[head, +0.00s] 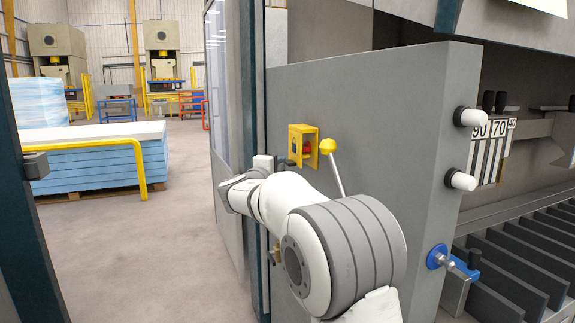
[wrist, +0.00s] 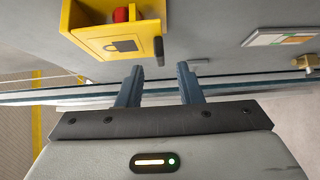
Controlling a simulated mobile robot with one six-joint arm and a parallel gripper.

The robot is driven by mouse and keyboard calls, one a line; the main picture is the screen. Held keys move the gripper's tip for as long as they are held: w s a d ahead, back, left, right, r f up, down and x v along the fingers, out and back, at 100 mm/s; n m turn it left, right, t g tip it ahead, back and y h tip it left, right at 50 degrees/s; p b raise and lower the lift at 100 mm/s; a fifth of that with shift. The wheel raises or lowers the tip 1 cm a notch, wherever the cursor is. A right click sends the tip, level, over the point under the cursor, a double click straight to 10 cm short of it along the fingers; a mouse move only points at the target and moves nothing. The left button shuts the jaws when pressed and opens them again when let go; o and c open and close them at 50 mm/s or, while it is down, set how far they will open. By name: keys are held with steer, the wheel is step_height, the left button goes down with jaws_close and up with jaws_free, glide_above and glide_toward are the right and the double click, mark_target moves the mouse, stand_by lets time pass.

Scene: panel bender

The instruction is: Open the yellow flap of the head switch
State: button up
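The head switch is a small yellow box (head: 296,143) on the grey machine panel, with a red button (head: 307,148) visible inside. In the wrist view the yellow box (wrist: 88,20) is at upper left, with the red button (wrist: 120,14) in its recess. A yellow face with a padlock mark (wrist: 125,46), apparently the flap, has a dark tab (wrist: 158,50) at its right end. I cannot tell how far the flap stands open. My gripper (wrist: 160,67) is open and empty, its fingertips apart from the box.
A lever with a yellow ball knob (head: 327,146) stands just right of the box, close to my arm. A label plate (wrist: 282,37) and a brass fitting (wrist: 306,62) are on the panel. Blue sheet stacks (head: 95,165) stand at left beyond clear floor.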

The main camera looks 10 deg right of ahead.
mark_target(287, 165)
steer(key=shift+x, duration=2)
steer(key=shift+s, duration=0.1)
jaws_close()
